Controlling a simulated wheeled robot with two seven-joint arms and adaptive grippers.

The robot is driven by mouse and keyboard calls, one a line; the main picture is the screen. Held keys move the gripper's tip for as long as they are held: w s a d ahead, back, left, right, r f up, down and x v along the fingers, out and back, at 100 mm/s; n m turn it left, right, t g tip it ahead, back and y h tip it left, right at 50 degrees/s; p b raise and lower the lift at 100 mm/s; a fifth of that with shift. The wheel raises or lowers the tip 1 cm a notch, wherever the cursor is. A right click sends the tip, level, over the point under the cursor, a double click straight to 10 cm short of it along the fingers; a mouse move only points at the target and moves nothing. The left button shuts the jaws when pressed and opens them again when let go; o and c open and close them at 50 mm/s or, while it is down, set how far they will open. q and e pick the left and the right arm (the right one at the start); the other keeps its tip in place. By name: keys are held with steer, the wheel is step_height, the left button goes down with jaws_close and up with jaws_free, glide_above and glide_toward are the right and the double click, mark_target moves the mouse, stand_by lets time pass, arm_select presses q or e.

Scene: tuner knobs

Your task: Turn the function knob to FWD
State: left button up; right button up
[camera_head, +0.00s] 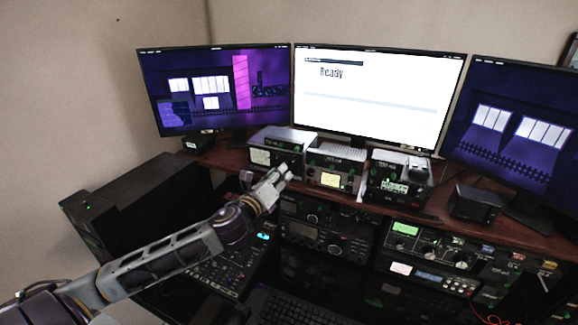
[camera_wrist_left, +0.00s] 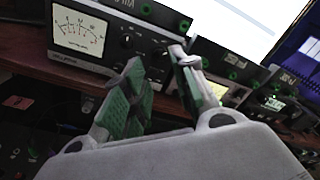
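My left gripper (camera_head: 283,172) is in front of the left tuner box (camera_head: 275,153) on the desk shelf. In the left wrist view, the gripper (camera_wrist_left: 160,65) has its two green-padded fingers apart, with a gap between them. The same tuner box (camera_wrist_left: 88,67) shows there with a white needle meter (camera_wrist_left: 79,30) and dark knobs, one (camera_wrist_left: 126,41) just left of the fingertips. Part of its panel shows between the fingers, and the right finger hides its right end. The knob labels and pointers are too small to read, so I cannot tell which is the function knob or its setting.
A second box with a yellow meter (camera_head: 330,180) and a third black box (camera_head: 398,178) stand to the right on the wooden shelf (camera_head: 470,225). Monitors (camera_head: 380,95) stand behind. Racked radios (camera_head: 325,235) sit below the shelf. A black computer case (camera_head: 140,210) is at left.

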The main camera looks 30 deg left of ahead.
mark_target(292, 163)
arm_select(q)
steer(key=shift+w+p, duration=0.65)
steer(key=shift+w, duration=2.6)
jaws_close()
